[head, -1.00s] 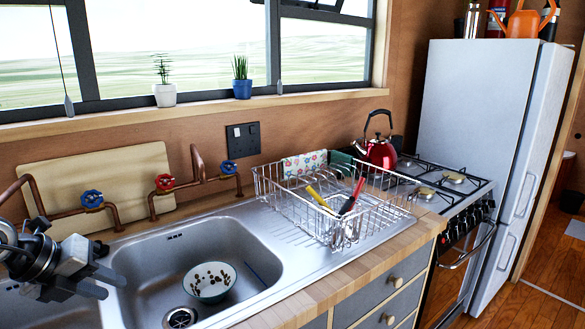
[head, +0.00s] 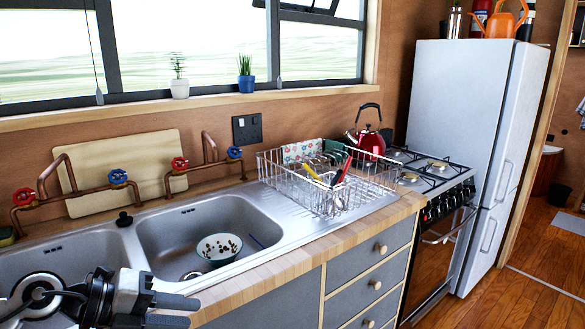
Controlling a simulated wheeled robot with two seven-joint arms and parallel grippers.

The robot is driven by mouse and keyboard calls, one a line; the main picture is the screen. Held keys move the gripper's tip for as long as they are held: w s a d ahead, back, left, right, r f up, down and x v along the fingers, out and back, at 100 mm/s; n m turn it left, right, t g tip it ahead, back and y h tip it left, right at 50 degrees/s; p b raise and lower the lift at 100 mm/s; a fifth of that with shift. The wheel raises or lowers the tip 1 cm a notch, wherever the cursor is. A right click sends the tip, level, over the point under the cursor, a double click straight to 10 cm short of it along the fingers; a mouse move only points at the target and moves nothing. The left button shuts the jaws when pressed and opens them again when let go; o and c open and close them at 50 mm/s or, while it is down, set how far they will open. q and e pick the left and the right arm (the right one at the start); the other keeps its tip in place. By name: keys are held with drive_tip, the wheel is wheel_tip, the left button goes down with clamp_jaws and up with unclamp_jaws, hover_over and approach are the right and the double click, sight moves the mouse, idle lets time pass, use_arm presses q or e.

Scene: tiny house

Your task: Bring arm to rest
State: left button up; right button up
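My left gripper (head: 176,311) is at the lower left of the head view, in front of the sink and near the counter's front edge. Its two dark fingers point right with a gap between them, and nothing shows between them. My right gripper is not in view. A white bowl with dark spots (head: 219,248) sits in the right basin of the metal sink (head: 180,224), well apart from the gripper.
A wire dish rack (head: 327,187) with utensils stands right of the sink. A red kettle (head: 370,142) is on the stove (head: 432,178), beside a white fridge (head: 470,122). Copper taps (head: 119,177) rise behind the sink. The floor (head: 500,296) at right is clear.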

use_arm(q)
drive_tip(key=s+d+f+n+t+h+b, duration=0.25)
drive_tip(key=d+n+t+h, duration=0.25)
drive_tip(key=d+n, duration=0.4)
drive_tip(key=s+a+f+n+y+b, duration=0.1)
drive_tip(key=s+a+f+n+y, duration=0.1)
drive_tip(key=s+f+n+y, duration=0.4)
drive_tip(key=s+a+f+n+y, duration=0.2)
drive_tip(key=s+f+n+y, duration=0.4)
drive_tip(key=f+n, duration=0.9)
drive_tip(key=shift+s+a+f+y+b, duration=0.15)
drive_tip(key=shift+s+y+b, duration=0.2)
drive_tip(key=shift+s, duration=0.35)
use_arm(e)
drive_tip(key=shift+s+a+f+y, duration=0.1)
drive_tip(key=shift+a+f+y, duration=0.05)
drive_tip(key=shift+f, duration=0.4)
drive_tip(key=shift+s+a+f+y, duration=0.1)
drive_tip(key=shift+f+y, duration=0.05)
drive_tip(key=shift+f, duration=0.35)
